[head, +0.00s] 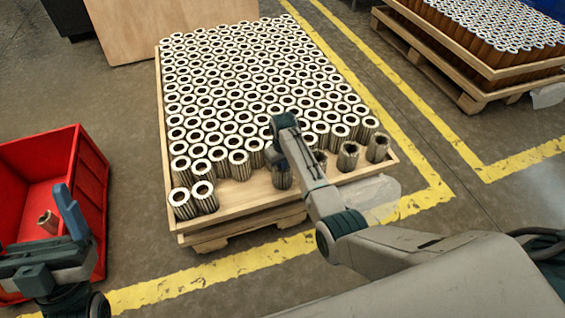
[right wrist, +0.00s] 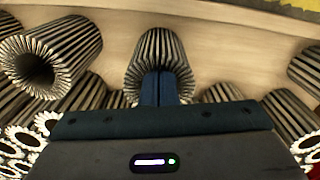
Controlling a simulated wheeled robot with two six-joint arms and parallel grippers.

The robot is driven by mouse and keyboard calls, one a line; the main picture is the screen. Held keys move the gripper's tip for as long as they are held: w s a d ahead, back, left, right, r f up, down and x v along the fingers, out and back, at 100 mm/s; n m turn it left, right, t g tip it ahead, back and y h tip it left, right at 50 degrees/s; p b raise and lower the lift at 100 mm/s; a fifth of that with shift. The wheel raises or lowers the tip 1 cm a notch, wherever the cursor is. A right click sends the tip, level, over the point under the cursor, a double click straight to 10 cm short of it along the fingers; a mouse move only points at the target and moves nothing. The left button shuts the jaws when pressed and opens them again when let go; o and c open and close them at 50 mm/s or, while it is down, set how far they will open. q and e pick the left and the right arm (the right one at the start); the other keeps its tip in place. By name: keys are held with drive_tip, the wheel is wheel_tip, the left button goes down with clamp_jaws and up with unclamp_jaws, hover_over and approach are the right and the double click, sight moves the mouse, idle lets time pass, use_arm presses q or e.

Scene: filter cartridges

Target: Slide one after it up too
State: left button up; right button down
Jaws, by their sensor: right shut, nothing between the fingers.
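Pleated filter cartridges with white ring ends (head: 240,108) stand packed on a wooden tray (head: 400,160). Along its near edge several cartridges with dark ends stand apart, such as one (head: 348,156) and another at the right corner (head: 377,147). My right gripper (head: 274,157) is down among the near cartridges. In the right wrist view its blue fingers (right wrist: 160,88) are shut and empty, right in front of a pleated cartridge (right wrist: 157,52); whether they touch it I cannot tell. My left gripper (head: 72,212) is at the red bin; its finger opening is unclear.
A bare strip of tray lies at the near left, beside two white-ended cartridges (head: 204,197). Another loaded pallet (head: 475,70) stands at the back right. Yellow lines mark the floor.

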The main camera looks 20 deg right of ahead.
drive_tip(key=shift+s+d+p, duration=0.15)
drive_tip(key=shift+s+p, duration=0.45)
drive_tip(key=shift+p, duration=0.5)
use_arm(q)
drive_tip(key=w+f+n+g+y, duration=0.3)
drive_tip(key=w+f+g+y, duration=0.1)
drive_tip(key=w+f+g, duration=0.1)
wheel_tip(320, 180, down, 3)
drive_tip(key=shift+a+r+g, duration=0.15)
drive_tip(key=shift+r+g, duration=0.05)
drive_tip(key=shift+g, duration=0.3)
